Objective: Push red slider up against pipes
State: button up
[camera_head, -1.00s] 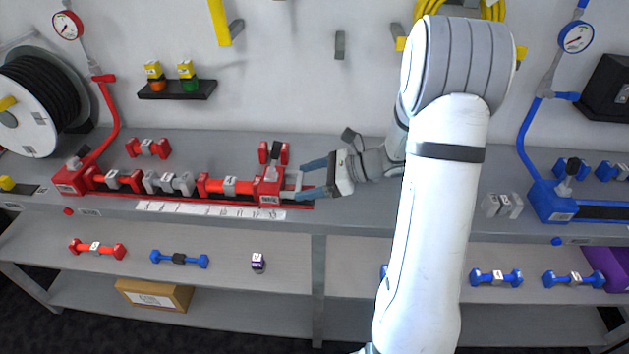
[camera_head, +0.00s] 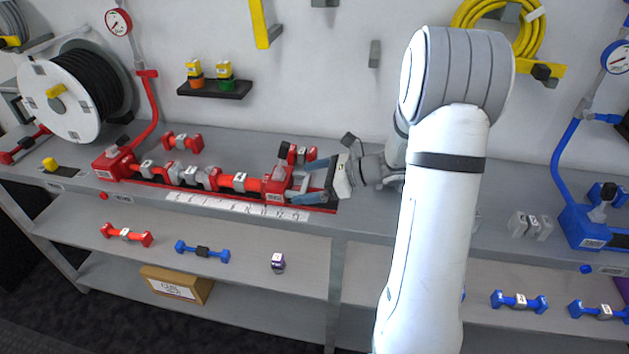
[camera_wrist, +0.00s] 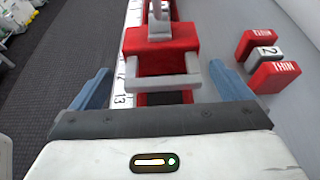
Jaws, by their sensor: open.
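The red slider (camera_head: 277,184) sits on the red rail at the right end of a row of pipes on the bench. In the wrist view the red slider (camera_wrist: 160,55) lies straight ahead, with its grey U-shaped handle (camera_wrist: 163,78) facing me. My gripper (camera_head: 311,183) is open, its blue fingers at the slider's right end. In the wrist view my gripper (camera_wrist: 165,88) has one finger on each side of the handle, apart from it. The pipes, red (camera_head: 240,182) and grey (camera_head: 190,175), lie between the slider and the red end block (camera_head: 115,162); the slider looks close to or touching the last pipe.
A white ruler strip (camera_head: 235,206) runs along the rail's front. A loose red pipe (camera_head: 300,153) lies just behind the slider; it also shows in the wrist view (camera_wrist: 268,58). Another red pipe (camera_head: 183,142) lies farther left. A hose reel (camera_head: 75,95) stands at the back left.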

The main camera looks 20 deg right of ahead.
jog(key=shift+f, duration=0.1)
jog(key=v, duration=0.7)
jog(key=shift+s+d, duration=0.1)
jog(key=shift+d, duration=0.2)
jog(key=s+a+r+n+g+h+p, duration=0.1)
jog(key=s+a+r+n+h, duration=0.1)
jog(key=s+n+h, duration=0.2)
jog(key=s+a+r+n+g+h+p, duration=0.1)
jog(key=s+a+r+n+h, duration=0.1)
jog(key=s+n, duration=0.7)
jog(key=s+a+r+n+g+h, duration=0.1)
jog(key=s+a+r+n+h, duration=0.2)
jog(key=s+n+h, duration=0.3)
jog(key=s+n, duration=0.1)
jog(key=n, duration=0.3)
jog(key=shift+s+r+p, duration=0.25)
jog(key=shift+r+p, duration=0.1)
jog(key=shift+p, duration=0.05)
jog(key=shift+c, duration=0.2)
